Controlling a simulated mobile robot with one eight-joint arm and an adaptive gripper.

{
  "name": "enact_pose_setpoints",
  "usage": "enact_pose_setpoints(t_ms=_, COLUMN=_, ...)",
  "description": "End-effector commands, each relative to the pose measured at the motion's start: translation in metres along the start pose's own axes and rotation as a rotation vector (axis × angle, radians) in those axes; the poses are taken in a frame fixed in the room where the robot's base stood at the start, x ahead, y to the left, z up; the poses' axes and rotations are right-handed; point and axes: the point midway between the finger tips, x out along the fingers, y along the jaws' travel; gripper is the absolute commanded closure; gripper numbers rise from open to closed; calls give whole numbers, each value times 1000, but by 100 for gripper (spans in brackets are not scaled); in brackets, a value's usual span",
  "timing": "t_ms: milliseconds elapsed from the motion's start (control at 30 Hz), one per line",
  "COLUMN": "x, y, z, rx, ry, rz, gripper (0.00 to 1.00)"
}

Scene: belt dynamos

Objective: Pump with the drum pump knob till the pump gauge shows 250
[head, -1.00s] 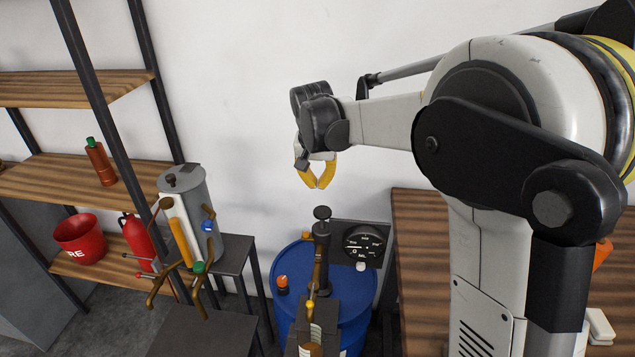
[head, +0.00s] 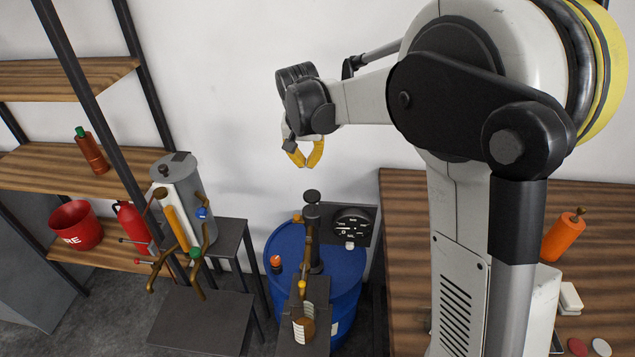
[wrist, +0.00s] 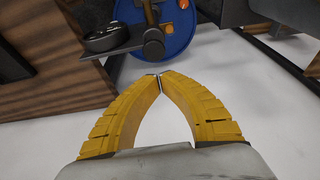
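The drum pump knob (head: 312,196) is a black cap on top of the dark pump column, which stands on the blue drum (head: 345,285). In the wrist view the knob (wrist: 153,47) shows just beyond the fingertips. The pump gauge (head: 353,226) is a round black dial with white marks on a dark plate right of the column; its reading is too small to tell. My gripper (head: 304,165) hangs above the knob, apart from it. Its yellow fingers (wrist: 160,77) meet at the tips with nothing between them.
A grey cylinder with coloured handles (head: 181,200) stands left of the drum. A wooden table (head: 410,260) stands at right, with an orange bottle (head: 563,236). The wall behind is bare.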

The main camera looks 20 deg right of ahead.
Motion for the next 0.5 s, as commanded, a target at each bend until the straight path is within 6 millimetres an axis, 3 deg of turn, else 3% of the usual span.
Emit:
enact_pose_setpoints(t_ms=33, x=-13, y=-1, z=-3, rx=0, ry=0, rz=0, gripper=100)
enact_pose_setpoints(t_ms=133, x=-18, y=-1, z=-3, rx=0, ry=1, rz=0, gripper=100)
enact_pose_setpoints(t_ms=500, x=-16, y=-2, z=-1, rx=1, ry=1, rz=0, gripper=100)
